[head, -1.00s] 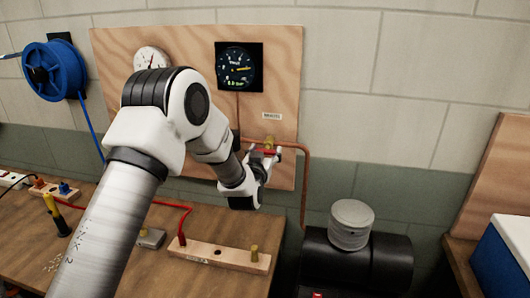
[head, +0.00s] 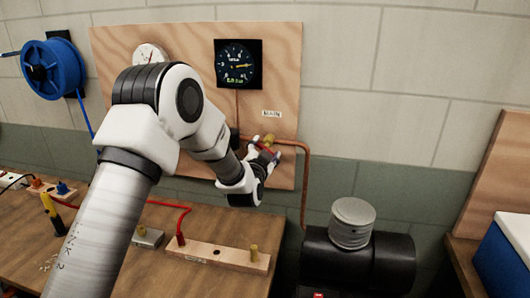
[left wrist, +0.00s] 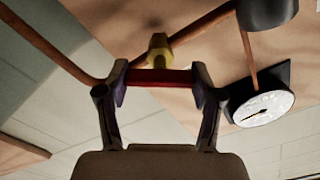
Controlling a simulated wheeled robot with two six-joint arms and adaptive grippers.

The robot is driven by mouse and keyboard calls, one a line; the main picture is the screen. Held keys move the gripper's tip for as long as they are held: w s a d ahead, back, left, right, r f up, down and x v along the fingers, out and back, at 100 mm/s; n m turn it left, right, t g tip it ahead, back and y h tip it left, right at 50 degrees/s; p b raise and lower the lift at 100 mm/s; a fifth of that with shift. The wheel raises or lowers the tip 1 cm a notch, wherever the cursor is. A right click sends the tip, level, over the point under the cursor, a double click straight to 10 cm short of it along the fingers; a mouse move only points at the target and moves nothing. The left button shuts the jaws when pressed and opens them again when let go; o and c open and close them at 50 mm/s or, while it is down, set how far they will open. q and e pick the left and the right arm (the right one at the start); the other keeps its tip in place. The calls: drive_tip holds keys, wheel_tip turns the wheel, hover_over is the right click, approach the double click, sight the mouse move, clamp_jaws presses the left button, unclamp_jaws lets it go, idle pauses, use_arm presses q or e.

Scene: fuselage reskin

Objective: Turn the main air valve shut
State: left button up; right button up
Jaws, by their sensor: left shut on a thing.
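The main air valve has a brass body (head: 269,139) on the copper pipe at the lower right of the plywood board. It also shows in the left wrist view (left wrist: 158,48). Its red lever (left wrist: 158,76) lies between the fingertips of my left gripper (left wrist: 158,84), which is shut on it. In the head view my left gripper (head: 264,156) is at the valve, tilted, and hides most of the lever. My right gripper is not in view.
A dark square gauge (head: 238,64) and a white round gauge (head: 150,55) hang on the plywood board (head: 300,40). The copper pipe (head: 306,190) runs down to a black tank (head: 385,258). A wooden strip (head: 215,255) and red cable lie on the bench.

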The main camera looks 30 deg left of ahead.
use_arm(q)
drive_tip(key=m, duration=1)
drive_tip(key=shift+w+r, duration=0.1)
drive_tip(key=shift+r, duration=0.05)
drive_tip(key=shift+m, duration=0.4)
drive_tip(key=o, duration=1.2)
drive_tip(key=shift+w+a, duration=0.1)
drive_tip(key=shift+c, duration=0.2)
drive_tip(key=shift+a+f, duration=0.1)
drive_tip(key=shift+f, duration=0.1)
drive_tip(key=v, duration=1.2)
